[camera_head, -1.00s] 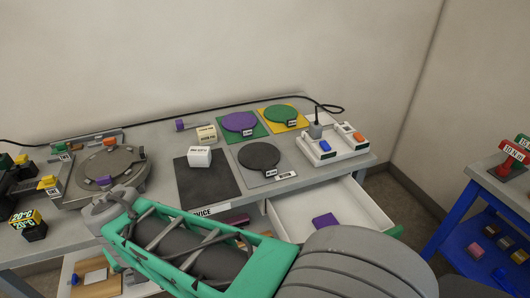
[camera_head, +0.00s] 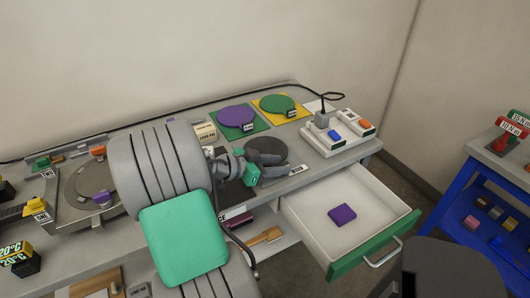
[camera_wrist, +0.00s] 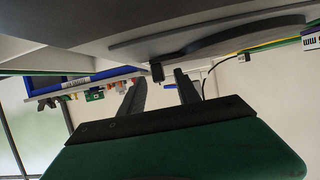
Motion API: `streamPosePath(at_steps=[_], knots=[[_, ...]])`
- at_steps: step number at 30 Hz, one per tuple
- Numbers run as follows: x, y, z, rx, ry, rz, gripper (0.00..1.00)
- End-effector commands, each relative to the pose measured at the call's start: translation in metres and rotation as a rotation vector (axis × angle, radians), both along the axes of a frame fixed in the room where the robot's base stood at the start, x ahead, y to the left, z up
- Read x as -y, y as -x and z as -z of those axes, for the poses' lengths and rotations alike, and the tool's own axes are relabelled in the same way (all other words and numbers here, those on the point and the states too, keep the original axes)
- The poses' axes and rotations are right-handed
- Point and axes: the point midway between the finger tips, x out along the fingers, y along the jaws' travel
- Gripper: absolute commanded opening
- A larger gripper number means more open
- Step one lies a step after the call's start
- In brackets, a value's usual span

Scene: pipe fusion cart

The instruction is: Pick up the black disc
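The black disc (camera_head: 266,146) lies flat on its grey square mat on the workbench, partly hidden by my gripper in the head view. My gripper (camera_head: 284,175) is low at the disc's near edge, its fingers pointing right. In the wrist view, which looks upside down, my gripper (camera_wrist: 159,76) has its two dark fingers apart with nothing held between them. A broad dark grey disc (camera_wrist: 215,32) spans the top of that view, with a small black tab (camera_wrist: 157,72) in line with the gap. I cannot tell whether the fingers touch the tab.
A purple disc (camera_head: 237,116) and a green disc (camera_head: 277,103) lie on mats behind. An open drawer (camera_head: 379,206) holding a purple block (camera_head: 342,215) juts out in front.

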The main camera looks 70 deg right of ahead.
Motion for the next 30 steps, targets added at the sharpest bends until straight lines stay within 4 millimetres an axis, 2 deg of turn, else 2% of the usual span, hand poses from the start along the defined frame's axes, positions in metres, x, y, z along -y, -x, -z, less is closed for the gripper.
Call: streamPosePath(at_steps=[1,4,11,25,30], knots=[[0.007,0.008,0.001,-0.002,-0.001,0.005,0.39],[0.015,0.014,0.007,-0.002,-0.002,0.001,0.39],[0.017,0.014,0.009,0.0,-0.002,-0.005,0.39],[0.017,0.014,0.009,0.0,-0.002,-0.005,0.01],[0.017,0.014,0.009,0.0,-0.002,-0.005,0.0]])
